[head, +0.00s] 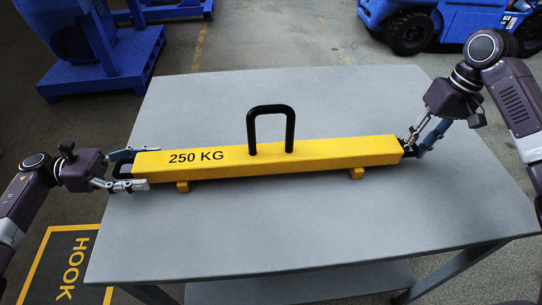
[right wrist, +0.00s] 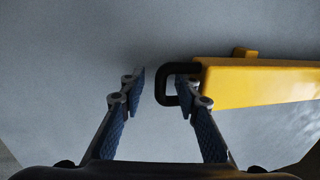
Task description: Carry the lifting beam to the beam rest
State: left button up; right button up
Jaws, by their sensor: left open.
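The lifting beam (head: 330,156) is a long yellow bar marked 250 KG, with a black hoop on top and a black handle at each end. It lies on the grey table (head: 300,225) on small yellow feet. My left gripper (head: 137,168) is open at the left end handle, a finger on either side. My right gripper (head: 415,148) is at the right end handle; in the right wrist view its fingers (right wrist: 160,80) are apart. There the handle's outer bar (right wrist: 160,86) shows between them, with a gap to the left finger. I cannot make out a beam rest.
A floor sign reading HOOK (head: 65,265) lies at the left of the table. A blue pallet (head: 105,75) with machinery stands behind left, and a blue vehicle (head: 440,20) behind right. The tabletop around the beam is clear.

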pick_arm(q)
jog(key=shift+c, duration=0.7)
pick_arm(e)
jog(key=shift+c, duration=0.7)
pick_arm(q)
jog(key=c, duration=0.7)
pick_arm(e)
grip_shut()
pick_arm(q)
grip_shut()
jog(key=shift+w+r, duration=0.1)
jog(key=shift+r, duration=0.2)
pick_arm(e)
jog(key=shift+w+r, duration=0.15)
jog(key=shift+r, duration=0.05)
